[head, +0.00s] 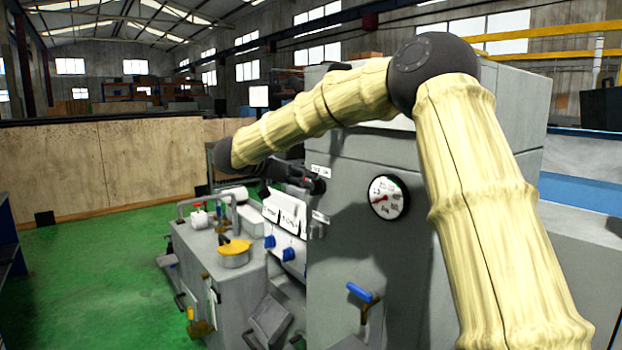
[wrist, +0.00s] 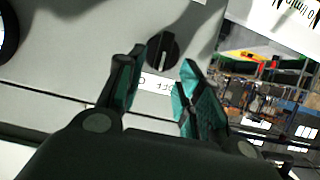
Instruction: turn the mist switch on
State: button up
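A black rotary knob (wrist: 163,50) sits on a grey panel in the wrist view. It has a pale mark toward a white label (wrist: 160,84) that seems to read OFF, upside down. Whether this knob is the mist switch I cannot read. My gripper (wrist: 163,60) is open, with one teal-padded finger on each side of the knob in the picture. Contact with it is not clear. In the head view my gripper (head: 306,178) is dark and small at the machine's panel, below a white label (head: 320,171); the knob is not clear there.
A round gauge (head: 389,198) is on the grey cabinet (head: 345,240), right of my gripper. A blue-handled lever (head: 360,293) is below it. Green floor (head: 90,290) is open at left.

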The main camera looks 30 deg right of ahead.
aim_at(311, 181)
jog(key=shift+x, duration=1.6)
jog(key=shift+c, duration=0.4)
jog(key=c, duration=0.7)
grip_shut()
